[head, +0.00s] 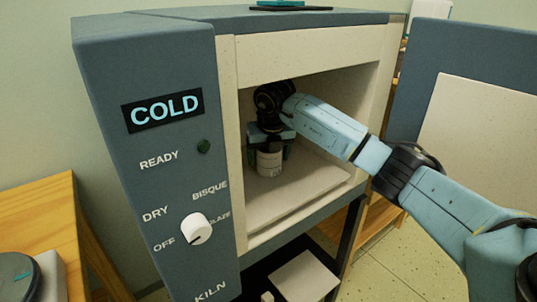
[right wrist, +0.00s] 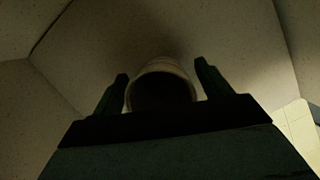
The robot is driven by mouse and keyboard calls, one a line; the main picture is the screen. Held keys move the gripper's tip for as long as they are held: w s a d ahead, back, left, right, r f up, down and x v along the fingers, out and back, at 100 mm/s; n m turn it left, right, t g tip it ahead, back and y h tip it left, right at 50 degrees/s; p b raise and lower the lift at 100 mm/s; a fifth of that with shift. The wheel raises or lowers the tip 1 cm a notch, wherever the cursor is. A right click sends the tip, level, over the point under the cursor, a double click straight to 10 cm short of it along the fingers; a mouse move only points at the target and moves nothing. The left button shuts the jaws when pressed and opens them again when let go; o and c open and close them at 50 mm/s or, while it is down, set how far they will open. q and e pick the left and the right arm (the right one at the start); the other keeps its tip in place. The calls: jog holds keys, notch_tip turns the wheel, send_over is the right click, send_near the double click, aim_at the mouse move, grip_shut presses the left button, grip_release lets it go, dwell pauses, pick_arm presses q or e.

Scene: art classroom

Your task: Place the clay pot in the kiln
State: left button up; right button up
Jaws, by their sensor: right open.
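The kiln (head: 150,170) is a blue-grey box with a cream-lined chamber and a display reading COLD. Its door (head: 475,110) stands open at the right. The clay pot (head: 269,163) is a small pale pot inside the chamber, upright and seemingly on the chamber floor. My right arm reaches in through the opening. My right gripper (head: 268,148) points down around the pot. In the right wrist view, the pot (right wrist: 162,72) sits between the two open fingers, with gaps on both sides. Its dark mouth faces the camera. My left gripper is not in view.
The chamber floor (head: 290,200) is clear to the right of the pot. The chamber's cream front frame (head: 235,190) borders my arm closely. A wooden table (head: 40,220) stands at the left. A shelf below the kiln holds a pale block (head: 305,278).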

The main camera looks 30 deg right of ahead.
jog(key=shift+r, duration=0.25)
jog(key=v, duration=0.1)
jog(key=p+v, duration=0.1)
jog(key=v, duration=0.1)
jog(key=shift+s+a, duration=0.1)
jog(key=shift+s, duration=0.2)
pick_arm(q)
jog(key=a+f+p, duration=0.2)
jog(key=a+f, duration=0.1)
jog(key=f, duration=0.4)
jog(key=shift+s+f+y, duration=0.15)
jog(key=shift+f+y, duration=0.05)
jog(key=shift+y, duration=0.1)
pick_arm(e)
jog(key=s+a, duration=0.1)
jog(key=s, duration=0.2)
jog(key=s+a, duration=0.1)
jog(key=s, duration=0.3)
jog(key=s+a, duration=0.1)
jog(key=s, duration=0.3)
jog(key=shift+a+f, duration=0.15)
jog(key=shift+a, duration=0.1)
